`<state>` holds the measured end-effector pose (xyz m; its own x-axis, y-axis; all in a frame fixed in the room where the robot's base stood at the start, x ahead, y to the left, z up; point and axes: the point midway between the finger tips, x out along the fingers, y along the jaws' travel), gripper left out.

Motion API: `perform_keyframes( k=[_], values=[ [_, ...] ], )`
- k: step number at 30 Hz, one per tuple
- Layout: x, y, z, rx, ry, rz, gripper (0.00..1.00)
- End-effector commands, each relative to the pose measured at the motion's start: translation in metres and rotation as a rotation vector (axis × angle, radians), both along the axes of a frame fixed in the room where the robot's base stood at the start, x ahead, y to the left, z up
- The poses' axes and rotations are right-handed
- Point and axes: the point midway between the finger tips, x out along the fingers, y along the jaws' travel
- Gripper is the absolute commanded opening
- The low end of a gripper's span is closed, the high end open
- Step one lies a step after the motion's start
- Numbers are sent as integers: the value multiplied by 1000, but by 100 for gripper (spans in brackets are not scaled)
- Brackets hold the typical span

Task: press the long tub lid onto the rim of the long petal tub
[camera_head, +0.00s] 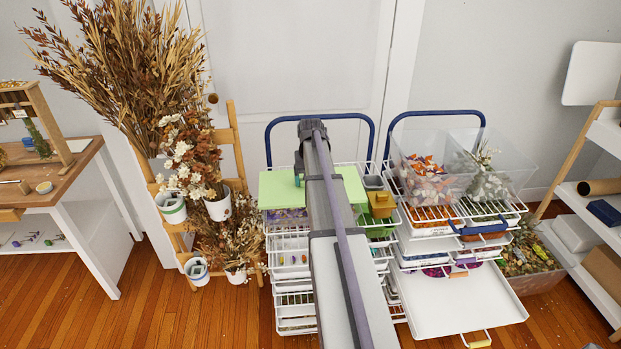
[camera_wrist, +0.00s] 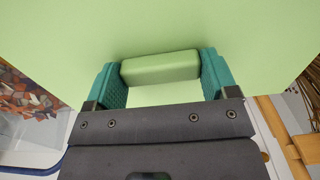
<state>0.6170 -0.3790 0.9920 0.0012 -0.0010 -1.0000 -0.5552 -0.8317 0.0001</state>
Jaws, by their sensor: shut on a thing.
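My gripper (camera_wrist: 160,70) shows its teal fingers on either side of a light green block handle. The gripper is shut on this handle of the long tub lid (camera_wrist: 240,30), a flat light green panel filling much of the wrist view. In the head view the lid (camera_head: 280,192) lies level over the left wire cart, with my arm across its middle. A clear tub (camera_head: 411,153) with orange and white petals stands on the right cart. I cannot tell whether it is the long petal tub or whether a tub is hidden under the lid.
A second clear tub (camera_head: 520,172) with grey-green foliage stands beside the petal tub. A yellow-brown container (camera_head: 381,204) sits close right of the lid. Blue cart handles (camera_head: 436,113) rise behind. Dried flowers (camera_head: 180,160) stand left. A white tray (camera_head: 455,305) juts from the right cart.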

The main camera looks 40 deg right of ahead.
Motion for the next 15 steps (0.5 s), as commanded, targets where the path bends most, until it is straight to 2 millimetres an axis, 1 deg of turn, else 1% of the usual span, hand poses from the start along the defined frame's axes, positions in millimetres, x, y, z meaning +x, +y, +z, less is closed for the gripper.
perform_keyframes(
  k=[2, 5, 12, 15],
  values=[
    [-1, 0, 0, 0, 0, 0, 59],
    [0, 0, -7, 0, 0, 0, 59],
    [0, 0, -35, 0, 0, 0, 59],
    [0, 0, -43, 0, 0, 0, 59]
  ],
)
